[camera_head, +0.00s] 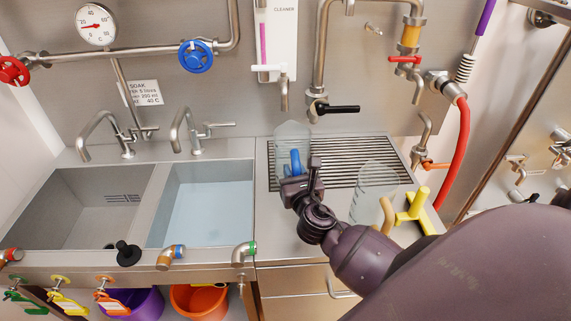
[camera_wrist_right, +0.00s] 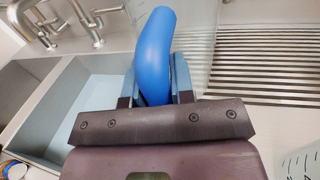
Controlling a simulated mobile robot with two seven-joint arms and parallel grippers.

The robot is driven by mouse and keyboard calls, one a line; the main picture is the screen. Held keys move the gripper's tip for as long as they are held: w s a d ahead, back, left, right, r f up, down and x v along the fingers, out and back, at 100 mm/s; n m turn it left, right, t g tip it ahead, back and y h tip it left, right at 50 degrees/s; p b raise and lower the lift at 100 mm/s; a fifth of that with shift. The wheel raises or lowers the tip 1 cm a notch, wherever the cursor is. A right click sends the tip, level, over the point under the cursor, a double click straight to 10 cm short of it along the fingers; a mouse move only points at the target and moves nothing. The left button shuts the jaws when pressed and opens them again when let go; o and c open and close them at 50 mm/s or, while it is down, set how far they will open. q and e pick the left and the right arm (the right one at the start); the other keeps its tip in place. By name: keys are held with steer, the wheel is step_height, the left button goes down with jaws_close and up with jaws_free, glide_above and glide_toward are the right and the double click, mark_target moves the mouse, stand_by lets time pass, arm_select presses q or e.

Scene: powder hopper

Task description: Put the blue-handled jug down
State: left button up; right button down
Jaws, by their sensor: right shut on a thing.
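The blue-handled jug (camera_head: 292,136) is clear and stands upright over the left part of the slatted drainer, just right of the water-filled basin. Its blue handle (camera_wrist_right: 155,50) fills the middle of the right wrist view. My right gripper (camera_head: 297,176) is shut on that handle, with a finger on each side of it in the wrist view (camera_wrist_right: 156,85). The jug's base is partly hidden by the gripper, so I cannot tell whether it touches the drainer. My left gripper is not in view.
A second clear jug (camera_head: 375,180) with a tan handle stands to the right, close to my right arm. A yellow T-shaped tool (camera_head: 414,205) is beside it. The drainer slats (camera_head: 340,160) between the jugs are clear. A black-handled tap (camera_head: 335,109) hangs above.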

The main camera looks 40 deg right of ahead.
mark_target(285, 159)
steer(key=b+x, duration=0.1)
steer(key=x, duration=0.5)
steer(key=shift+w+d+f+b, duration=0.1)
steer(key=shift+w+b, duration=0.2)
steer(key=shift+w, duration=0.1)
steer(key=shift+w+d, duration=0.15)
steer(key=shift+w, duration=0.3)
step_height(285, 159, down, 2)
steer(key=shift+b, duration=1.25)
steer(key=shift+f+b, duration=0.8)
steer(key=shift+b, duration=0.15)
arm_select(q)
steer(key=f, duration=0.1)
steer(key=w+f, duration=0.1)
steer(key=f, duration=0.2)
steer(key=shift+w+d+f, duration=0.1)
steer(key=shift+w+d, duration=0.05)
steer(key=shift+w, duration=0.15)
arm_select(e)
steer(key=shift+r, duration=0.1)
